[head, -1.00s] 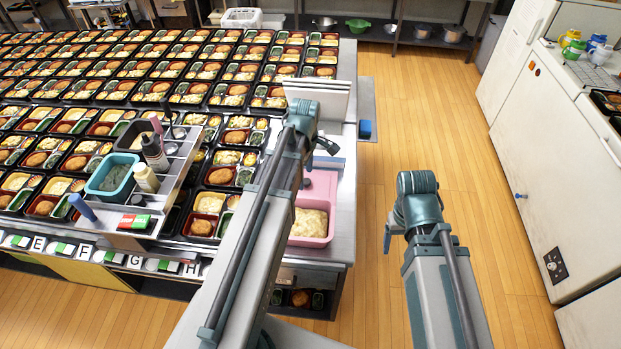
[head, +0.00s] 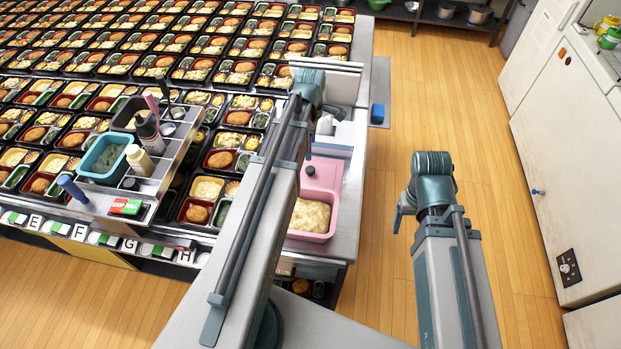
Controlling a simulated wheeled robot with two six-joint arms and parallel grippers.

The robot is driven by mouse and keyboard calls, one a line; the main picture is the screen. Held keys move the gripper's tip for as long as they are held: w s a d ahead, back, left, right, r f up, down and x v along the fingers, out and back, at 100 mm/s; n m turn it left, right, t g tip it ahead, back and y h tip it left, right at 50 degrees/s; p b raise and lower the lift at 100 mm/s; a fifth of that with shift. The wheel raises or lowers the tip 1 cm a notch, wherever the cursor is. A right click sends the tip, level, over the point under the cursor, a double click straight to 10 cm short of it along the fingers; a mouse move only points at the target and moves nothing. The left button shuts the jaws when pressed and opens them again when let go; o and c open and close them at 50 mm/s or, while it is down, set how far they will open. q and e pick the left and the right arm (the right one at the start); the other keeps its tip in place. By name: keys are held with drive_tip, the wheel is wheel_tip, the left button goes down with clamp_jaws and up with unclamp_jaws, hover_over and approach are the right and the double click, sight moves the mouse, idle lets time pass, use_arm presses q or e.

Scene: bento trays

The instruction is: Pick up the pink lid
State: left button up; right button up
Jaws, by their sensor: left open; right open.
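The pink lid (head: 325,172), with a dark round knob (head: 310,170), lies over the far part of a pink tub (head: 318,238) at the right end of the counter. The tub's near part is uncovered and shows a pale yellow food. My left arm crosses in front of the tub's left side and hides part of it. My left gripper (head: 327,125) is open, partly hidden behind its own wrist, and appears beyond the lid in the picture, apart from it. My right gripper (head: 399,217) is open and empty over the floor, right of the counter, mostly hidden by its wrist.
Many filled bento trays (head: 225,140) cover the counter to the left. A grey caddy (head: 165,172) with bottles and a teal tub (head: 106,160) stands among them. The wooden floor (head: 470,120) to the right is clear.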

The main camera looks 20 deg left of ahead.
use_arm(q)
drive_tip(key=b, duration=0.5)
hover_over(310, 169)
wheel_tip(310, 169, down, 6)
drive_tip(key=shift+s+d, duration=0.1)
drive_tip(key=shift+s, duration=0.05)
drive_tip(key=shift+f, duration=0.1)
wheel_tip(310, 169, down, 5)
drive_tip(key=b, duration=0.5)
drive_tip(key=shift+f, duration=0.1)
clamp_jaws()
